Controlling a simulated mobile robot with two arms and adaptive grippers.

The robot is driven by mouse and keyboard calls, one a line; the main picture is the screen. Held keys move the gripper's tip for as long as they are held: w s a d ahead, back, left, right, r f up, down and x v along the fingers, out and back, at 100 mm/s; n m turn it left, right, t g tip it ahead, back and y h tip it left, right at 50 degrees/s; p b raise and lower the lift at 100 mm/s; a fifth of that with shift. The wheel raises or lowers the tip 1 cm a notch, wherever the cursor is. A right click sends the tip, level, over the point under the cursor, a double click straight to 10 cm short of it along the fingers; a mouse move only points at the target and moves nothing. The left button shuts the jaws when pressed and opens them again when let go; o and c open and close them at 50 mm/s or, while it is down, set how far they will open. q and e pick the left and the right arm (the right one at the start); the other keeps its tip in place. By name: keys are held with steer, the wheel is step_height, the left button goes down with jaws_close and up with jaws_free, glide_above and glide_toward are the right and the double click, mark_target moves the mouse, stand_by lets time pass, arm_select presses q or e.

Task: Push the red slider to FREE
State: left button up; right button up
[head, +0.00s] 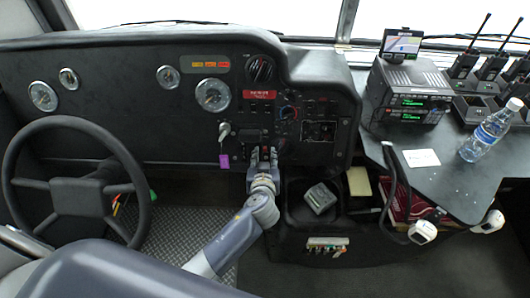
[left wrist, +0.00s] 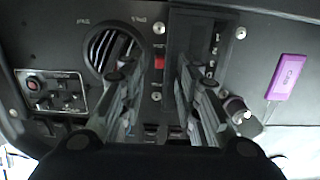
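My left gripper (head: 263,154) is at the lower centre of the dashboard in the head view. In the left wrist view its two fingers (left wrist: 154,72) are spread apart with a gap between them, and nothing is held. A small red piece, seemingly the red slider (left wrist: 160,62), shows in that gap, on the dark panel beyond the fingertips. I cannot tell whether a finger touches it. The FREE mark cannot be read. In the head view the gripper covers part of this area. My right gripper is not in view.
A round vent (left wrist: 108,50) and a dark upright panel (left wrist: 200,42) flank the red piece. A purple tag (head: 224,160) hangs left of the gripper. The steering wheel (head: 72,197) is at left; a bottle (head: 485,132) and radio (head: 408,92) stand on the right console.

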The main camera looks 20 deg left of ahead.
mark_target(265, 149)
arm_select(q)
steer(key=shift+x, duration=1.45)
jaws_close()
